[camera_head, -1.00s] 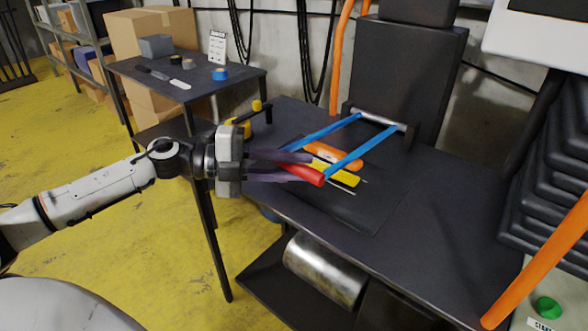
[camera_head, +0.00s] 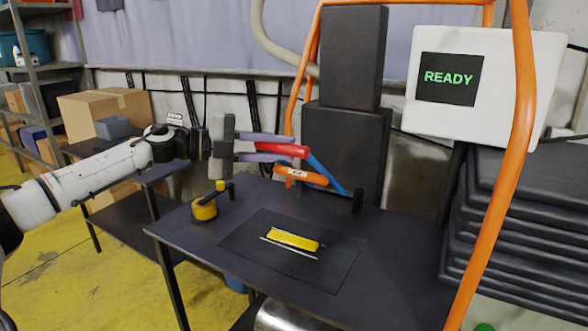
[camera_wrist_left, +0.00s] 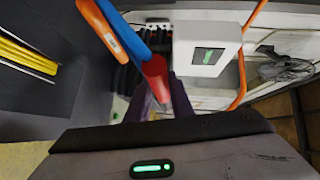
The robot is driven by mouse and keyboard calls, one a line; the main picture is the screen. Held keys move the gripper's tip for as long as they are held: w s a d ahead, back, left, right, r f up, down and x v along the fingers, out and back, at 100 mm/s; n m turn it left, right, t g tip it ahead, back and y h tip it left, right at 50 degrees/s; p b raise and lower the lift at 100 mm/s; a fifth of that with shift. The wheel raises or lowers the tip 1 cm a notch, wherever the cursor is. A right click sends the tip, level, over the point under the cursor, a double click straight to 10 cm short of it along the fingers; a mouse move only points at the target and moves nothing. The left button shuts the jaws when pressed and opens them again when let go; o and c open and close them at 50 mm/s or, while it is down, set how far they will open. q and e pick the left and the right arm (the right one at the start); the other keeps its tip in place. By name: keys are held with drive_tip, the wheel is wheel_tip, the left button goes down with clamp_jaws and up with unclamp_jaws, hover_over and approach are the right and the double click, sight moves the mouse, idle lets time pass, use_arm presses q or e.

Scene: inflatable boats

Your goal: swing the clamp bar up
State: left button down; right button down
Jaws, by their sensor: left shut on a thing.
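The clamp bar has blue arms (camera_head: 326,174) and a red handle (camera_head: 292,151). It is tilted up, with the handle well above the table. My left gripper (camera_head: 280,148) is shut on the red handle, its purple fingers on either side. The handle (camera_wrist_left: 156,78) and a blue arm (camera_wrist_left: 136,42) also show in the left wrist view. An orange piece with a white label (camera_head: 302,176) appears just below the handle and off the mat; I cannot tell whether it is attached to the bar. My right gripper is not in view.
A yellow piece (camera_head: 295,241) and thin rods lie on the black mat (camera_head: 337,270). A yellow round object (camera_head: 204,209) stands at the table's left. A white panel (camera_head: 540,75) reads READY. An orange frame (camera_head: 492,230) rises at the right, before stacked black boats (camera_head: 540,215).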

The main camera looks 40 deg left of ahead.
use_arm(q)
drive_tip(key=shift+w+a+r, duration=0.15)
drive_tip(key=shift+a+r, duration=0.05)
drive_tip(key=shift+r, duration=0.45)
drive_tip(key=c, duration=1.8)
unclamp_jaws()
drive_tip(key=shift+w, duration=0.1)
drive_tip(key=shift+o, duration=1.2)
drive_tip(key=shift+w, duration=0.15)
drive_tip(key=shift+d+f, duration=0.1)
drive_tip(key=shift+f, duration=0.15)
